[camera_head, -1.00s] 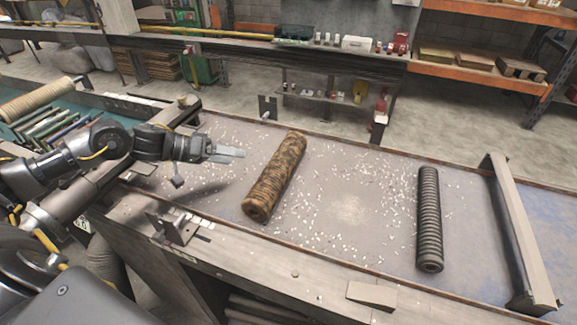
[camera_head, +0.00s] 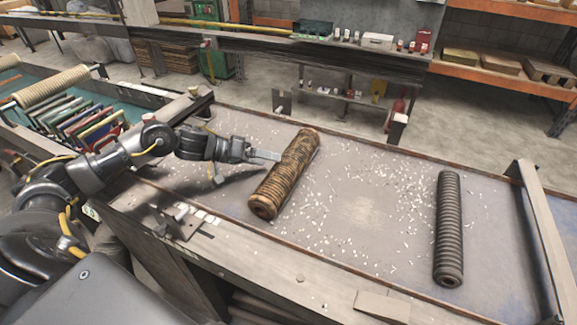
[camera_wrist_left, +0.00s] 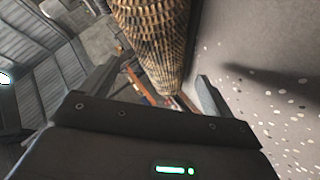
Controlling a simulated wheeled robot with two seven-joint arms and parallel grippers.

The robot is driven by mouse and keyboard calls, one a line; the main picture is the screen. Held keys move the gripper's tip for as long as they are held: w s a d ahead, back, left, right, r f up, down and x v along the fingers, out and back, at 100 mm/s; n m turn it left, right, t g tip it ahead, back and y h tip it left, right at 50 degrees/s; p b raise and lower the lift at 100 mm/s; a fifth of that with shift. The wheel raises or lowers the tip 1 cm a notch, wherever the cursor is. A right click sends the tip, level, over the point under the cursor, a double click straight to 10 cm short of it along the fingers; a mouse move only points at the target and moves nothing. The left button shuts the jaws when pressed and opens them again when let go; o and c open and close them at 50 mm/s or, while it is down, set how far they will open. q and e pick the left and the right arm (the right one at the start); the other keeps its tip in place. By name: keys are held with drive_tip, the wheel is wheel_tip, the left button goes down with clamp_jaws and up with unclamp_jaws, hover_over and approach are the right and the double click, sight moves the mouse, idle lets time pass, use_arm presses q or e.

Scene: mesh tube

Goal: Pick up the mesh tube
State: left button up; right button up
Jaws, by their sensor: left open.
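The mesh tube (camera_head: 284,175), brown and mottled with a woven-looking surface, lies slantwise on the grey bench top in the head view. Its open near end faces me. My left gripper (camera_head: 266,155) is just left of the tube's middle and appears slightly above the bench. In the left wrist view the tube (camera_wrist_left: 155,38) fills the top middle, and its lower end shows between the two spread fingers of the left gripper (camera_wrist_left: 154,88). The left gripper is open and holds nothing. Whether a finger touches the tube cannot be told. My right gripper is out of view.
A dark ribbed tube (camera_head: 449,228) lies farther right on the bench, before a raised metal bar (camera_head: 541,235). Small white chips are scattered around both tubes. A rack of coloured plates (camera_head: 88,122) and a beige ribbed roll (camera_head: 52,87) sit at left. Bench space between the tubes is clear of large objects.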

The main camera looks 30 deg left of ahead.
sight(289, 168)
use_arm(q)
drive_tip(key=shift+p+x, duration=0.9)
drive_tip(key=shift+x, duration=1.45)
drive_tip(key=shift+w+d, duration=0.1)
drive_tip(key=shift+w, duration=0.1)
drive_tip(key=shift+c, duration=0.3)
drive_tip(key=c, duration=1)
